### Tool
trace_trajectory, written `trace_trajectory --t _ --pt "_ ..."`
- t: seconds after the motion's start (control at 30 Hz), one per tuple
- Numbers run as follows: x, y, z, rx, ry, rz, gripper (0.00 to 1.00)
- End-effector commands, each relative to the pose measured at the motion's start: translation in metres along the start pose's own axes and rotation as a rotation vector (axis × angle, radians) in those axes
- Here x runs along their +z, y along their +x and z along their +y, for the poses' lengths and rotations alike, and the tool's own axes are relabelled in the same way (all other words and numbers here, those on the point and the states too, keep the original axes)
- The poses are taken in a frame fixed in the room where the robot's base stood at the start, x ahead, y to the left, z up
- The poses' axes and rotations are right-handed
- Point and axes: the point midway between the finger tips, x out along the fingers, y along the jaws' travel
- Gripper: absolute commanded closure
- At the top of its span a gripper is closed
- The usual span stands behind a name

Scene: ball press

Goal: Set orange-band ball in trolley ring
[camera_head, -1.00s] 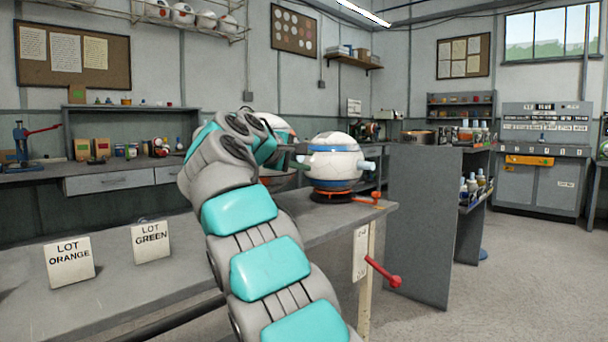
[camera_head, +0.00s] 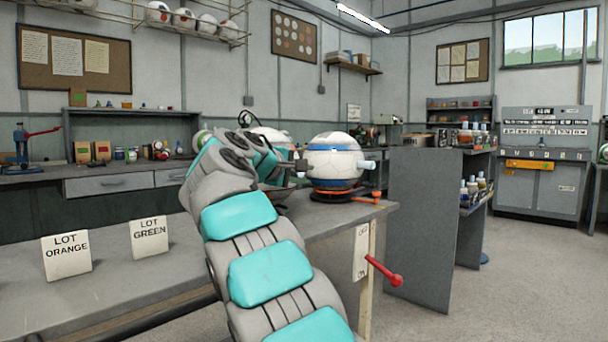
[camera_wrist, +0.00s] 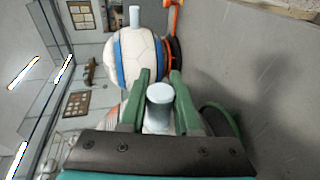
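A white ball with a blue band (camera_head: 333,160) and side pegs sits on an orange-and-black ring (camera_head: 338,196) at the bench's right end. It also shows in the wrist view (camera_wrist: 138,55). A second whitish ball (camera_head: 272,136) is behind it to the left, partly hidden by my arm. My gripper (camera_wrist: 160,82) has its two green fingers on either side of a pale grey peg (camera_wrist: 160,94). A white rounded surface with an orange patch lies below that peg. I cannot tell whether the fingers touch the peg. No orange band shows clearly.
The grey bench (camera_head: 130,275) carries a LOT ORANGE sign (camera_head: 66,256) and a LOT GREEN sign (camera_head: 150,237). A red-handled lever (camera_head: 384,270) sticks out at the bench's right end. A grey partition (camera_head: 420,225) stands right of it, with open floor beyond.

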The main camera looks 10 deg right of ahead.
Motion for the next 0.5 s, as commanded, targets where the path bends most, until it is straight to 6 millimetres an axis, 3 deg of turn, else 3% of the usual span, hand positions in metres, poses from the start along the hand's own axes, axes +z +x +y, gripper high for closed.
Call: trace_trajectory --t 0.03,0.27,0.5 --pt "0.0001 -0.0004 0.0007 0.001 0.001 0.001 0.64" --pt "0.0 0.0 0.0002 0.0 0.0 0.0 0.39" --pt "0.0 0.0 0.0004 0.0 0.0 -0.001 0.39"
